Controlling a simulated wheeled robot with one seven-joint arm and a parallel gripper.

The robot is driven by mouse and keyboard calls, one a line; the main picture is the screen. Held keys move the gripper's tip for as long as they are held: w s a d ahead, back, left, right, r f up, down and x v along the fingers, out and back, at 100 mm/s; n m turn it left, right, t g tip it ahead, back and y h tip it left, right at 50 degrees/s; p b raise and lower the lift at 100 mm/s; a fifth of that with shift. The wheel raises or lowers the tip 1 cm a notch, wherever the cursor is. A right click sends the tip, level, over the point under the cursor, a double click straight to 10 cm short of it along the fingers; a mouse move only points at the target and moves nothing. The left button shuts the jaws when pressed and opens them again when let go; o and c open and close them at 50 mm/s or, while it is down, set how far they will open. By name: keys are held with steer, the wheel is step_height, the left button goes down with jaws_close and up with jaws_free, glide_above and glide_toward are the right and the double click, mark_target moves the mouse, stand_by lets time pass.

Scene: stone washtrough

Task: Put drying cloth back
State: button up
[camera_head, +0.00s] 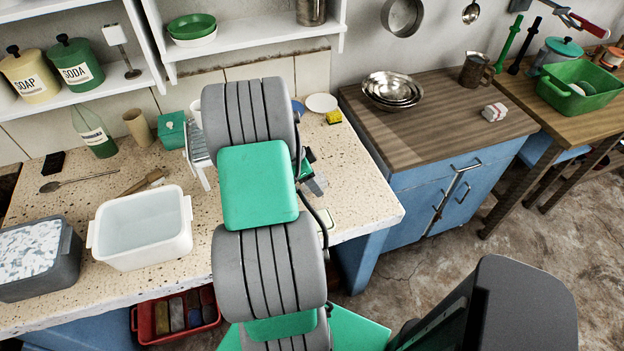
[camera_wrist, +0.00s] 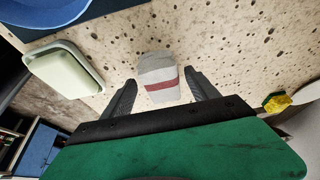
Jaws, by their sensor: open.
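My gripper (camera_wrist: 158,84) is open in the wrist view, pointing down over the speckled stone counter. A white and grey item with a red band (camera_wrist: 158,76), apparently a folded cloth, lies between and slightly ahead of its two dark fingers. I see no clear contact with either finger.
A pale green dish (camera_wrist: 64,72) and a blue basin (camera_wrist: 40,12) are left of the gripper in the wrist view. A yellow sponge (camera_wrist: 277,102) is at the right. In the head view, a white tub (camera_head: 142,241) and metal bowls (camera_head: 392,90) stand on the counters.

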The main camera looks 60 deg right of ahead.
steer(key=b+v, duration=0.1)
steer(key=v, duration=1.1)
steer(key=shift+b, duration=0.35)
